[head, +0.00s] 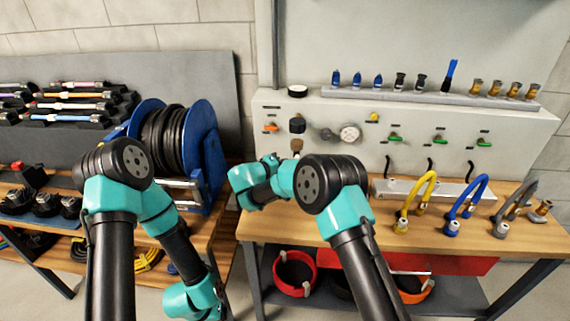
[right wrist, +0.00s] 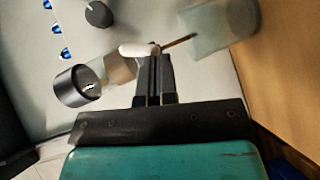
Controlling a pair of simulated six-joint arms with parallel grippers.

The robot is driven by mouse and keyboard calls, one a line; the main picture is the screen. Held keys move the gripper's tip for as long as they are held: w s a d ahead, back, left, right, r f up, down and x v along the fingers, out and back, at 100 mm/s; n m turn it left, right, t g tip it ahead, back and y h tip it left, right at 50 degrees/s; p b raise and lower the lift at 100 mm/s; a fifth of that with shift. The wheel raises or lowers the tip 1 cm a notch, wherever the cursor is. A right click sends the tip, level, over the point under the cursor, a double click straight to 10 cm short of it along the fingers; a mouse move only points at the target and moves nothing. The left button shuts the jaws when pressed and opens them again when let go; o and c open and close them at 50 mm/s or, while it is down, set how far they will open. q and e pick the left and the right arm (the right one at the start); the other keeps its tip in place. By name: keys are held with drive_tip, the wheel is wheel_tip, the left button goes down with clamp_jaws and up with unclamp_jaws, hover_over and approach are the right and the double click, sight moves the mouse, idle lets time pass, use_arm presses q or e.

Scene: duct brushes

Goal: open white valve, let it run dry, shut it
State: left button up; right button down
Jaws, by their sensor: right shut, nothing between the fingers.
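The white valve (right wrist: 138,50) shows in the right wrist view as a small white piece below a brownish clear bowl (right wrist: 121,72) with a dark round cap (right wrist: 76,87). A thin brown rod runs from the valve toward a pale translucent cup (right wrist: 222,25). My right gripper (right wrist: 154,60) is shut and empty, its fingertips right at the valve; I cannot tell if they touch it. My left gripper is outside the frames.
The panel (head: 330,110) carries a gauge (head: 349,133) and green levers. Yellow (head: 418,200), blue (head: 468,203) and grey hoses stand on the wooden bench (head: 390,236). A blue hose reel (head: 205,140) stands left. Red and orange bins sit below.

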drive_tip(key=shift+d+f+n+h, duration=0.15)
drive_tip(key=shift+f+n+h, duration=0.05)
drive_tip(key=shift+n+h, duration=0.1)
drive_tip(key=shift+d+f, duration=0.1)
drive_tip(key=shift+f, duration=0.05)
idle(0.4)
idle(0.4)
drive_tip(key=w+a+f+v, duration=0.1)
drive_tip(key=w+a+v, duration=0.1)
drive_tip(key=v, duration=1)
drive_tip(key=shift+s+a+f, duration=0.25)
drive_tip(key=shift+s+a, duration=0.05)
